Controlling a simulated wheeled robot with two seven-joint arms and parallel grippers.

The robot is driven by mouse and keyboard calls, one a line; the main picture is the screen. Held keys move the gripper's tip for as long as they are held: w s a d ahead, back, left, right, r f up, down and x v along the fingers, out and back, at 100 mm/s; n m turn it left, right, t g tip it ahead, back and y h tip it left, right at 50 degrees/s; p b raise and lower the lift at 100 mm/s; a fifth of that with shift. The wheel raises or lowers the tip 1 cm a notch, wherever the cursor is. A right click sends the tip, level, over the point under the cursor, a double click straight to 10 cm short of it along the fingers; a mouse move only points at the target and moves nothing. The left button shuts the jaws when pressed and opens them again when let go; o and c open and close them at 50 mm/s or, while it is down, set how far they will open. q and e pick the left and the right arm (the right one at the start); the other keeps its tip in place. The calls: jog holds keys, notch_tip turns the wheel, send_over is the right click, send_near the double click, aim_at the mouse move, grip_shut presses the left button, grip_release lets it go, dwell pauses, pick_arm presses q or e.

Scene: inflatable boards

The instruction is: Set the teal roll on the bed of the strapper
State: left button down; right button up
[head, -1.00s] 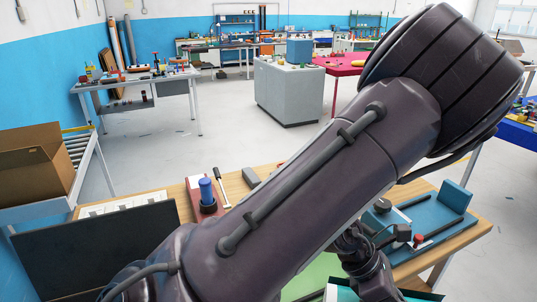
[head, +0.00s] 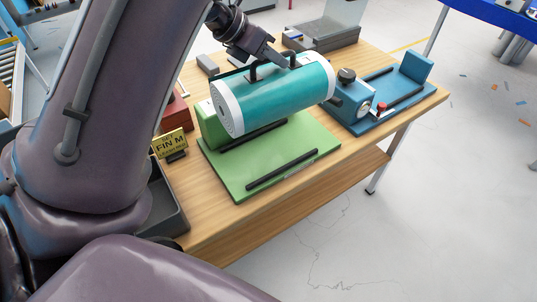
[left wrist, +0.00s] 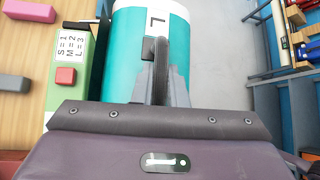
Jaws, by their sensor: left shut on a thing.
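The teal roll (head: 290,95) has white ends and a black handle on top. My left gripper (head: 270,62) is shut on it at the handle. The roll lies level over the green machine's bed (head: 270,170); I cannot tell whether it touches. In the left wrist view the roll (left wrist: 125,60) carries a white label with an L, and the gripper (left wrist: 160,75) is at its handle. A blue machine (head: 400,90) with a railed bed, a dark knob and a red button stands to the right. I cannot tell which machine is the strapper. My right gripper is not in view.
The wooden table (head: 225,225) is bare along its front edge. A yellow FIN M sign (head: 170,145) and a dark tray (head: 165,205) stand left of the green machine. A grey device (head: 320,35) stands at the back. The left wrist view shows an S, M, L label (left wrist: 73,45).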

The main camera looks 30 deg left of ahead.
pick_arm(q)
jog(key=shift+w+a+r, duration=0.35)
jog(key=shift+a+r, duration=0.35)
jog(key=shift+r, duration=0.1)
notch_tip(320, 180, down, 15)
jog(key=shift+a+p, duration=0.1)
jog(key=shift+p, duration=0.75)
notch_tip(320, 180, down, 5)
jog(key=shift+r, duration=0.2)
jog(key=shift+f+y, duration=0.15)
jog(key=shift+y, duration=0.15)
jog(key=c, duration=1.5)
grip_release()
jog(key=shift+o, duration=0.2)
